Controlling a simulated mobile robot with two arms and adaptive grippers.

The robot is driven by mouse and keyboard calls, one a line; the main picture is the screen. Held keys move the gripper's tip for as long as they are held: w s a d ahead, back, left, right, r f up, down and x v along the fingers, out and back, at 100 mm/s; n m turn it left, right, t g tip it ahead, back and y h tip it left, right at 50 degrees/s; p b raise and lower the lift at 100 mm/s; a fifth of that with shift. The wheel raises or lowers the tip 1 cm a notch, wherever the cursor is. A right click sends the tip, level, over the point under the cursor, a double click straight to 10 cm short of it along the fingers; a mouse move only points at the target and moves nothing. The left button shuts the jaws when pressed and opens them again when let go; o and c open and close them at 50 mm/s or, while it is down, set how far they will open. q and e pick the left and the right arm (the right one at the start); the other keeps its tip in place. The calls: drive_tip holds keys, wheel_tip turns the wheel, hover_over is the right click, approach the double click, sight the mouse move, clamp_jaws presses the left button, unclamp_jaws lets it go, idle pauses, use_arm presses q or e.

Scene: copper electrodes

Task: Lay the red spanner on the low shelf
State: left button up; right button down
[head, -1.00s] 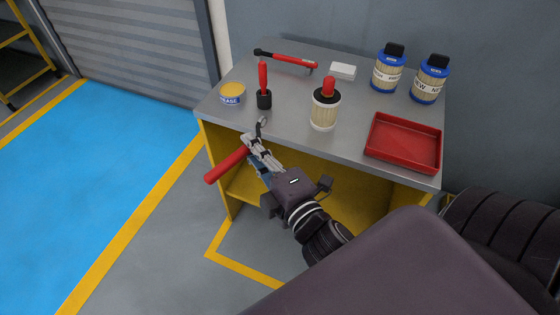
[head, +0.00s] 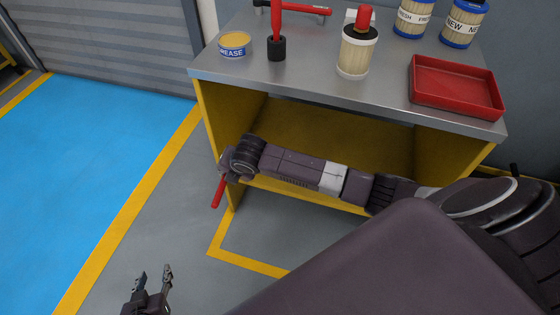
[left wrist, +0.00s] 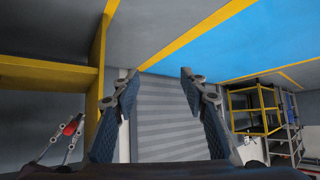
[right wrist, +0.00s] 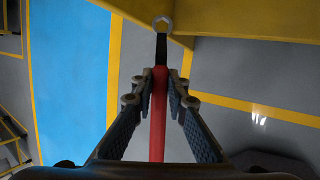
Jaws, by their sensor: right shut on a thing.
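The red spanner (right wrist: 158,115) is in my right gripper (right wrist: 160,88), which is shut on its red handle in the right wrist view. Its dark shaft and silver ring head point away, near the yellow bench edge. In the head view the red handle end (head: 218,192) shows below my right wrist, at the bench's left front; the right fingers are mostly hidden there. The low shelf (head: 318,197) is the yellow board under the bench top, partly hidden behind my right arm. My left gripper (head: 154,278) is open and empty at the bottom; its fingers also show apart in the left wrist view (left wrist: 158,85).
The grey bench top (head: 310,75) carries a grease tin (head: 234,45), a red-handled tool (head: 277,35), a filter (head: 356,50) and a red tray (head: 455,90). The yellow left side panel (head: 222,130) bounds the shelf opening. The blue floor (head: 90,150) at left is clear.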

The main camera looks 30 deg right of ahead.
use_arm(q)
wheel_tip(320, 180, up, 18)
drive_tip(key=w+d+t+h+b, duration=0.1)
drive_tip(key=t+b, duration=0.3)
drive_tip(key=b, duration=0.4)
drive_tip(key=shift+w+r+t, duration=0.2)
drive_tip(key=shift+w+t, duration=0.2)
drive_tip(key=shift+w, duration=0.2)
use_arm(e)
drive_tip(key=w+d+f+g+h, duration=0.1)
drive_tip(key=w+d+f+h, duration=0.1)
drive_tip(key=d, duration=0.8)
drive_tip(key=w+d+f+n+g+h, duration=0.1)
drive_tip(key=d+f, duration=0.4)
drive_tip(key=d, duration=0.6)
drive_tip(key=shift+w+d+f+g+h, duration=0.15)
drive_tip(key=shift+w+g+h, duration=0.25)
drive_tip(key=shift+g+h, duration=0.15)
use_arm(q)
drive_tip(key=shift+f, duration=0.15)
